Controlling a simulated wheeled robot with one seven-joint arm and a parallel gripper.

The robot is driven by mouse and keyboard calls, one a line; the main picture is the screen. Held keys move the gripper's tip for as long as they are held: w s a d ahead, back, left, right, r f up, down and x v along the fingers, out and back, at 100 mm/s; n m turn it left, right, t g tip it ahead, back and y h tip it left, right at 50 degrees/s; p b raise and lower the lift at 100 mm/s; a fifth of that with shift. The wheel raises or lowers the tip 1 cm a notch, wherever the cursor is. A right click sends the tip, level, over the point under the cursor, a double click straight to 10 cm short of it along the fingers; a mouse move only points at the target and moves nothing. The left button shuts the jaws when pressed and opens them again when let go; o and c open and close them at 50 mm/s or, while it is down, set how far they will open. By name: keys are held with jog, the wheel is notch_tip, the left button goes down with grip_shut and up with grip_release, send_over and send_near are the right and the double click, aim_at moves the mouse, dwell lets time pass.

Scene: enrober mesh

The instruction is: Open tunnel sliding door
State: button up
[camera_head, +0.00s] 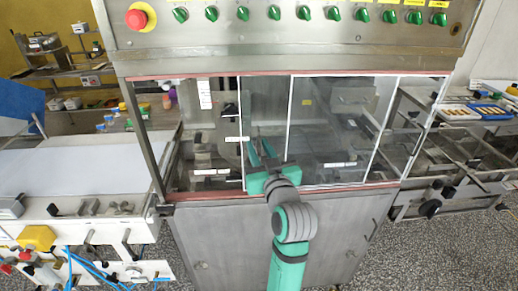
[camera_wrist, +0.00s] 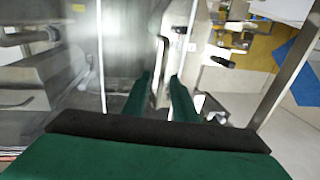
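The tunnel's see-through sliding door panels (camera_head: 330,110) have thin white edges and sit in the front opening of the steel machine, under the control panel. One white edge stands left of my gripper and another to its right. My gripper (camera_head: 262,148) is at the opening, near the left white edge. In the wrist view, the two green fingers (camera_wrist: 161,80) are apart, with a narrow pale upright bar (camera_wrist: 161,72) seen between or beyond them. I cannot tell whether it is a door handle or whether the fingers touch it. The left part of the opening shows no clear panel.
The control panel (camera_head: 290,35) with green knobs and a red button overhangs the opening. A white conveyor table (camera_head: 80,165) stands at left, and a metal frame (camera_head: 450,150) with trays at right. A steel cabinet front (camera_head: 340,235) lies below the opening.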

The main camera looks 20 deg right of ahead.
jog(key=s+a, duration=0.1)
jog(key=s, duration=0.9)
jog(key=shift+s+a, duration=0.3)
jog(key=shift+a, duration=0.1)
jog(key=s+a+f+g, duration=0.1)
jog(key=s+a+f, duration=0.25)
jog(key=f, duration=0.45)
jog(key=s+a+f+m, duration=0.1)
jog(key=s+a+f, duration=0.3)
jog(key=f, duration=0.5)
jog(key=s+a+f+g, duration=0.1)
jog(key=s+a+f, duration=0.1)
jog(key=a+f, duration=0.5)
jog(key=s+a+f+n+y, duration=0.1)
jog(key=s+a+f, duration=0.1)
jog(key=s, duration=0.5)
jog(key=s+a+f+n+y, duration=0.1)
jog(key=s+a+f, duration=0.2)
jog(key=s, duration=0.5)
jog(key=s+a+f+n+y, duration=0.1)
jog(key=s+a+f, duration=0.1)
jog(key=s+a, duration=0.3)
jog(key=shift+s+f, duration=0.25)
jog(key=shift+s, duration=1.1)
